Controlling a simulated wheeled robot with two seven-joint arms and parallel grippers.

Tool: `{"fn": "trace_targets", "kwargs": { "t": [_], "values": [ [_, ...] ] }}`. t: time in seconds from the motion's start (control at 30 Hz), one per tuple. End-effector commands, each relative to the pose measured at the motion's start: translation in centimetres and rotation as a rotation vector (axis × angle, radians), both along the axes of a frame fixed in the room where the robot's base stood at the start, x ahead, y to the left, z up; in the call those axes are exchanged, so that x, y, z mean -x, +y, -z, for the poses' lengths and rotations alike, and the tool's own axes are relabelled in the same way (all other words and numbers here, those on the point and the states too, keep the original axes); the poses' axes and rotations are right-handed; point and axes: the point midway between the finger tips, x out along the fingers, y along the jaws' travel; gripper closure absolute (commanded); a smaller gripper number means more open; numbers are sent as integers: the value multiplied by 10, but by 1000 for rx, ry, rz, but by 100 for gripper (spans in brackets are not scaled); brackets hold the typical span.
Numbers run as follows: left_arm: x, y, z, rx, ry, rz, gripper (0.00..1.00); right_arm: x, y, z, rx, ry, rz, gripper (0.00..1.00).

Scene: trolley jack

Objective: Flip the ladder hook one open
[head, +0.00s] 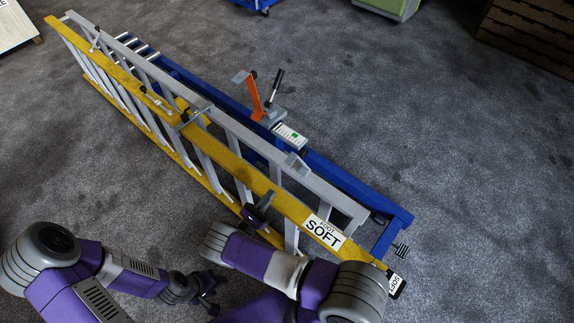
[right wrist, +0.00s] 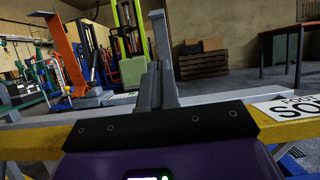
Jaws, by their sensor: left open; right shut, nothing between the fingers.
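A folded ladder with yellow rails (head: 233,160) and grey rails (head: 330,192) lies across the floor. Small grey metal hook-like fittings sit on it, one across the rails near the middle (head: 190,117) and one on the grey rail nearer me (head: 296,161). I cannot tell which is hook one. My right gripper (head: 264,200) is shut and empty, at the near yellow rail, left of the "SOFT" label. In the right wrist view its closed fingers (right wrist: 162,60) rise in front of the rail (right wrist: 30,136). My left gripper (head: 210,292) is open and empty, low in front of the ladder, apart from it.
A blue frame (head: 345,178) lies along the ladder's far side. It carries an orange bracket (head: 256,98), a black-gripped lever (head: 275,87) and a labelled box (head: 290,135). The carpet on the right is clear.

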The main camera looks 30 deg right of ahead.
Motion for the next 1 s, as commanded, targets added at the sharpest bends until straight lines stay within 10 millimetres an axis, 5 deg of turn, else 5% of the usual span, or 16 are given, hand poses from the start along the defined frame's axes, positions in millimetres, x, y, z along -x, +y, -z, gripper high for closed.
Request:
{"fn": "trace_targets", "kwargs": {
  "t": [0.1, 0.33, 0.8, 1.0],
  "values": [
    [0, 0, 16, 0, -1, 0, 57, 0, 0, 16, -1, 0, 1, 100],
    [0, 0, 15, 0, -1, 0, 57, -5, -14, 8, -1, 0, 4, 100],
    [0, 0, 15, 0, -1, 0, 57, -38, -94, -30, -2, -1, 6, 100],
    [0, 0, 17, 0, -1, 0, 57, -46, -113, -40, -2, 0, 5, 100]
  ]
}}
